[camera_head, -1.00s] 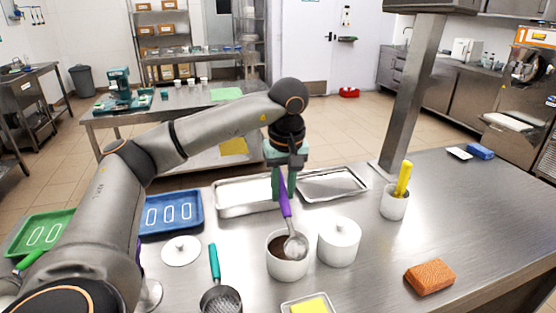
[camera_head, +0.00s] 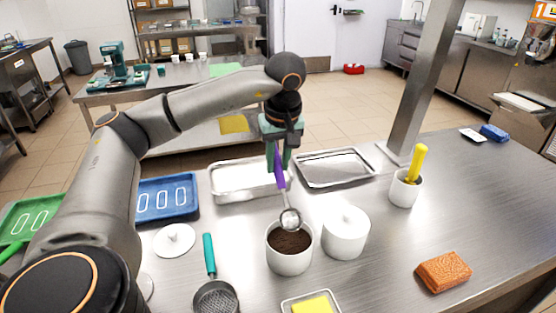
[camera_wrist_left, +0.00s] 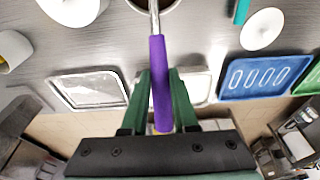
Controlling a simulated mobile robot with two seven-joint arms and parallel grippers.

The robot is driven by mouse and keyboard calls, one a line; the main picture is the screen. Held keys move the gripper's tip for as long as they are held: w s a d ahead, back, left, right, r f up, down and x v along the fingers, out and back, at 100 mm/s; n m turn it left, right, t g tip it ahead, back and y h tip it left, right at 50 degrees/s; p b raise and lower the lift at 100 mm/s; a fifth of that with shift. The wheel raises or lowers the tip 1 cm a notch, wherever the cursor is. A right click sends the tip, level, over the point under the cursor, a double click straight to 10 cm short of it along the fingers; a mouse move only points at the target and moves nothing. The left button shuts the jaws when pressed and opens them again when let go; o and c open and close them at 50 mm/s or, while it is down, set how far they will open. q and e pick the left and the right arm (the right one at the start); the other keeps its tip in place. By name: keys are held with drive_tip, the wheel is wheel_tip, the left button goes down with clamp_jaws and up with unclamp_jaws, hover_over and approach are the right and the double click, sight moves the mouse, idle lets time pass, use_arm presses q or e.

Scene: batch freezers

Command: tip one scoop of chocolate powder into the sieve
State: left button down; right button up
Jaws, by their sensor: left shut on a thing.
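My left gripper (camera_head: 280,165) is shut on the purple handle of a metal scoop (camera_head: 281,180). The handle also shows between the fingers in the left wrist view (camera_wrist_left: 160,85). The scoop's round bowl (camera_head: 290,219) is at the back rim of a white pot, just above the dark brown chocolate powder (camera_head: 290,241); I cannot tell whether it touches. The bowl looks grey, and I cannot make out powder in it. The pot (camera_head: 290,263) stands open on the steel table. The sieve (camera_head: 216,298), with a teal handle, lies front left of the pot, partly cut off.
A lidded white pot (camera_head: 346,236) stands close to the right of the powder pot. A white lid (camera_head: 174,240), blue tray (camera_head: 168,213) and steel trays (camera_head: 225,194) lie around. An orange sponge (camera_head: 443,271) is at the right; the table near it is clear.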

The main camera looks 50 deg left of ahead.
sight(276, 166)
use_arm(q)
drive_tip(key=shift+s+d+b+x, duration=0.1)
drive_tip(key=shift+d+b+x, duration=0.15)
drive_tip(key=shift+b+x, duration=0.8)
drive_tip(key=shift+s+d+b+x, duration=0.1)
drive_tip(key=shift+d+b+x, duration=0.15)
drive_tip(key=shift+b+x, duration=0.8)
drive_tip(key=shift+s+d+b+x, duration=0.1)
drive_tip(key=shift+d+b+x, duration=0.15)
drive_tip(key=shift+b+x, duration=0.8)
drive_tip(key=shift+s+d+f, duration=0.15)
drive_tip(key=shift+s+d, duration=0.1)
drive_tip(key=shift+d, duration=0.2)
drive_tip(key=shift+a+p, duration=0.15)
drive_tip(key=shift+p, duration=0.4)
drive_tip(key=shift+w+a+f+g+h, duration=0.2)
drive_tip(key=shift+f+g+h, duration=0.1)
drive_tip(key=shift+h, duration=0.3)
wheel_tip(276, 166, up, 5)
drive_tip(key=p, duration=0.4)
drive_tip(key=shift+a+p, duration=0.15)
drive_tip(key=shift+p, duration=0.25)
drive_tip(key=h+p, duration=0.1)
drive_tip(key=w+a+g+h+p, duration=0.1)
drive_tip(key=p, duration=0.1)
drive_tip(key=shift+a+f, duration=0.1)
drive_tip(key=shift+a, duration=0.15)
drive_tip(key=shift+w+a+f+g+h+p, duration=0.15)
drive_tip(key=shift+a+g+h+p, duration=0.15)
drive_tip(key=shift+h+p, duration=0.25)
